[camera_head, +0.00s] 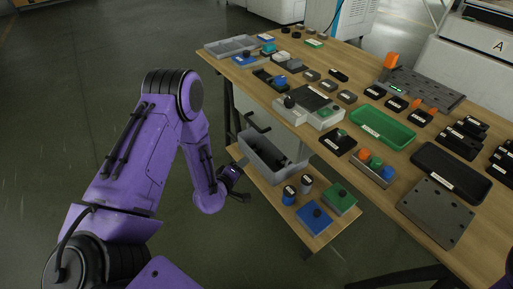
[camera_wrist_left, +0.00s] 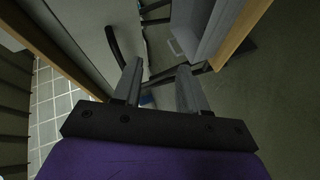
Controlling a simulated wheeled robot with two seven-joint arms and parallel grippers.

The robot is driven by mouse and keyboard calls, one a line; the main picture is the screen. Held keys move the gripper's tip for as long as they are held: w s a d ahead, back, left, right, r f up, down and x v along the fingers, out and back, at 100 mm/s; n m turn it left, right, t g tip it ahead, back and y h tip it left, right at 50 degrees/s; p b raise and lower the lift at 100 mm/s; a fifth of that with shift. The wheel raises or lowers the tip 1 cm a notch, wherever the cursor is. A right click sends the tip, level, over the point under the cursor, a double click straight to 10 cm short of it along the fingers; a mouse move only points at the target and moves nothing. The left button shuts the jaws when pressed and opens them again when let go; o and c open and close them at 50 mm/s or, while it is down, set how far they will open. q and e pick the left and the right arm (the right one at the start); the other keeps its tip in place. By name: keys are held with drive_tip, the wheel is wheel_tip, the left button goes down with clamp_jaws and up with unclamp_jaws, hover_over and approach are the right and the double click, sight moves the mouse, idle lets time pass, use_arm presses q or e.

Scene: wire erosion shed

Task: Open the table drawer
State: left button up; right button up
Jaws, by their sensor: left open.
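The table drawer (camera_head: 250,104) is a pale front panel under the left edge of the wooden table. A dark bar handle (camera_head: 257,123) is on it. The drawer looks shut against the table. In the left wrist view a curved black handle (camera_wrist_left: 113,46) stands out from a pale panel (camera_wrist_left: 88,35), left of and beyond the fingertips. My left gripper (camera_head: 243,196) is low beside the lower shelf, below the handle and apart from it. Its two grey fingers are spread with nothing between them in the left wrist view (camera_wrist_left: 157,72). My right gripper is out of view.
The wooden table (camera_head: 375,185) carries many small parts, a green tray (camera_head: 383,128) and a grey plate (camera_head: 436,211). The lower shelf (camera_head: 262,184) holds a grey bin (camera_head: 262,160), a blue block (camera_head: 314,217) and a green block (camera_head: 339,198). Open floor lies left of the table.

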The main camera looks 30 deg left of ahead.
sight(252, 122)
use_arm(q)
drive_tip(key=w+a+r+n+t+b, duration=0.1)
drive_tip(key=w+a+t+b, duration=0.1)
drive_tip(key=w, duration=0.4)
drive_tip(key=w+a+r+n+t+h+b, duration=0.1)
drive_tip(key=w+a+t+b, duration=0.1)
drive_tip(key=w, duration=0.4)
drive_tip(key=w+a+r+n+t+b, duration=0.1)
drive_tip(key=w+a+t+b, duration=0.1)
drive_tip(key=w+b, duration=0.2)
drive_tip(key=shift+w+a+r+n, duration=0.15)
drive_tip(key=shift+w+a+r, duration=0.05)
drive_tip(key=shift+w, duration=0.35)
drive_tip(key=shift+w+a+r+n, duration=0.15)
drive_tip(key=shift+w+r, duration=0.05)
drive_tip(key=shift+w, duration=0.35)
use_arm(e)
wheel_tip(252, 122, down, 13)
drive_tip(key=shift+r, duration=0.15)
use_arm(q)
drive_tip(key=shift+c, duration=0.2)
clamp_jaws()
